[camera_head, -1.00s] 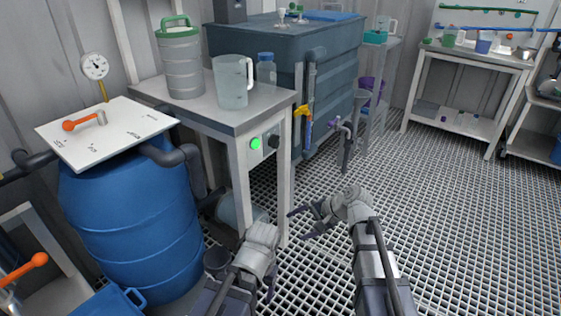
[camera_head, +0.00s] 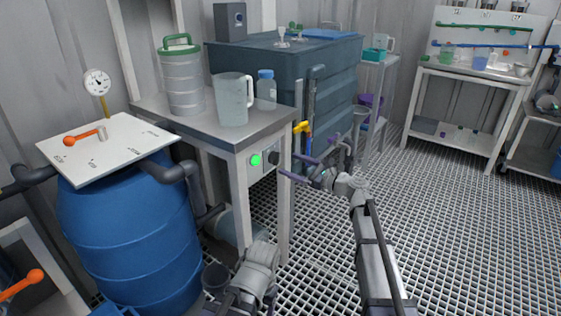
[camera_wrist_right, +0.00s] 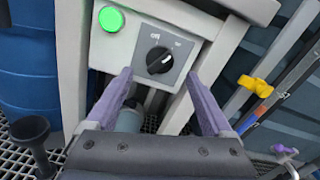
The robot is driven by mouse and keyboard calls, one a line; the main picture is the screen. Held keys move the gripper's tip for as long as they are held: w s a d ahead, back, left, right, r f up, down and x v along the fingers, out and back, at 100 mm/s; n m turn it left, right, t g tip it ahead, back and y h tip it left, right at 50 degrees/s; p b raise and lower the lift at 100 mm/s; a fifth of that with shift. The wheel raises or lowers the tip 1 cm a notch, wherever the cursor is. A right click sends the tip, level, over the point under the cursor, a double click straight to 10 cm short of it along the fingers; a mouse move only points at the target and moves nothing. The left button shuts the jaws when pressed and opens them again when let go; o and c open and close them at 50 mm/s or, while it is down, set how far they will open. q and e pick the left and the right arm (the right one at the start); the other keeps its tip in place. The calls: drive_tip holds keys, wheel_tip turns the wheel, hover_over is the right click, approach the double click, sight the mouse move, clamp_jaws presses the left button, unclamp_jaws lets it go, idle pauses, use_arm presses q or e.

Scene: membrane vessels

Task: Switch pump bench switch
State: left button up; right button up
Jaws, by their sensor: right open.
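The pump bench switch (camera_wrist_right: 159,59) is a black rotary knob on a grey plate, with small labels above it. In the right wrist view it lies just beyond and between my fingertips; its pointer's direction is hard to tell. In the head view the switch (camera_head: 273,158) is on the bench front, beside a bright green round light (camera_head: 255,160). My right gripper (camera_wrist_right: 159,74) is open and empty, its purple fingers on either side of the knob and apparently short of it. My left arm (camera_head: 256,268) is low at the bottom; its fingers are not clear.
The pump bench (camera_head: 215,122) carries a clear jug (camera_head: 232,100), a metal canister (camera_head: 183,85) and a bottle (camera_head: 266,90). A yellow valve handle (camera_head: 301,127) stands close to my right gripper. A blue barrel (camera_head: 130,235) is at left. Grating floor at right is clear.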

sight(275, 158)
drive_tip(key=shift+x, duration=2.6)
drive_tip(key=shift+c, duration=0.3)
clamp_jaws()
